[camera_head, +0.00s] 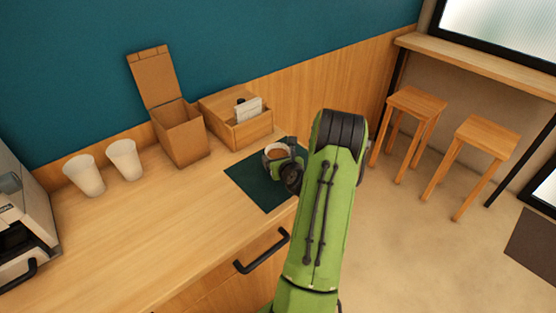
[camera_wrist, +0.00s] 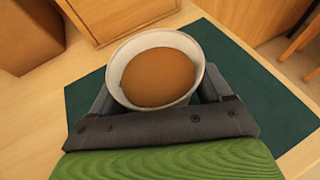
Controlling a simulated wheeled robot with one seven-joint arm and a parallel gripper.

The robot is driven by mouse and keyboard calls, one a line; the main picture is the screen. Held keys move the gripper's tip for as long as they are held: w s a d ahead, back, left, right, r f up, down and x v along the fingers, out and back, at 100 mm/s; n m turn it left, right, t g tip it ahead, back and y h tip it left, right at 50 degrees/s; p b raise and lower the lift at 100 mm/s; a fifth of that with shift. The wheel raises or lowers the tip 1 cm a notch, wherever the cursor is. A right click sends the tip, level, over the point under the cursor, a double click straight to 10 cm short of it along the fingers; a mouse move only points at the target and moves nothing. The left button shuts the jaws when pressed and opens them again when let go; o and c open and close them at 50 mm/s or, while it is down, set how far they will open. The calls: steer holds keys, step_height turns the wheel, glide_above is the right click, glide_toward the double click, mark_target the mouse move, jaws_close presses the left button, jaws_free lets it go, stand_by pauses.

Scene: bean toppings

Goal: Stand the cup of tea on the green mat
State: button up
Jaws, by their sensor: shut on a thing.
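The cup of tea (camera_head: 277,152) is white with brown tea inside. It also shows from above in the wrist view (camera_wrist: 157,78), upright between the fingers. My gripper (camera_head: 287,160) is shut on the cup; in the wrist view its fingers (camera_wrist: 158,100) lie on both sides of it. The green mat (camera_head: 255,185) is a dark green square on the counter, and the cup is over it. In the wrist view the mat (camera_wrist: 265,105) shows around and behind the cup. I cannot tell whether the cup's base touches the mat; the base is hidden.
An open cardboard box (camera_head: 182,140) and a wooden holder with packets (camera_head: 232,130) stand behind the mat. Two white cups (camera_head: 84,175) stand at the left, near a coffee machine (camera_head: 20,220). The counter's middle is clear. Two wooden stools (camera_head: 415,105) are on the floor at the right.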

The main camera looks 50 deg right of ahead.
steer(key=shift+f, duration=0.1)
steer(key=o, duration=1.1)
steer(key=shift+s+a+r, duration=0.15)
steer(key=shift+s+r, duration=0.1)
steer(key=shift+s, duration=0.05)
steer(key=b+v, duration=0.1)
steer(key=v, duration=1)
steer(key=shift+s+a, duration=0.1)
steer(key=shift+a, duration=0.15)
steer(key=w+a+r+n+y, duration=0.3)
steer(key=w+a+n+y, duration=0.1)
steer(key=a+n, duration=0.6)
steer(key=w+a+r+n+y, duration=0.2)
steer(key=w+a+n+y, duration=0.25)
steer(key=a+n, duration=0.55)
steer(key=s+a+r+n+g, duration=0.2)
steer(key=a+n, duration=0.3)
steer(key=n, duration=0.1)
steer(key=s+a+r+n+g, duration=0.2)
steer(key=a+n, duration=0.4)
steer(key=s+a+r+n, duration=0.2)
steer(key=s+n, duration=0.3)
steer(key=s, duration=0.1)
steer(key=s+a+r+n+g, duration=0.1)
steer(key=s+a+n, duration=0.1)
steer(key=s+n, duration=0.4)
steer(key=shift+s+r+h, duration=0.4)
steer(key=shift+s+h, duration=0.05)
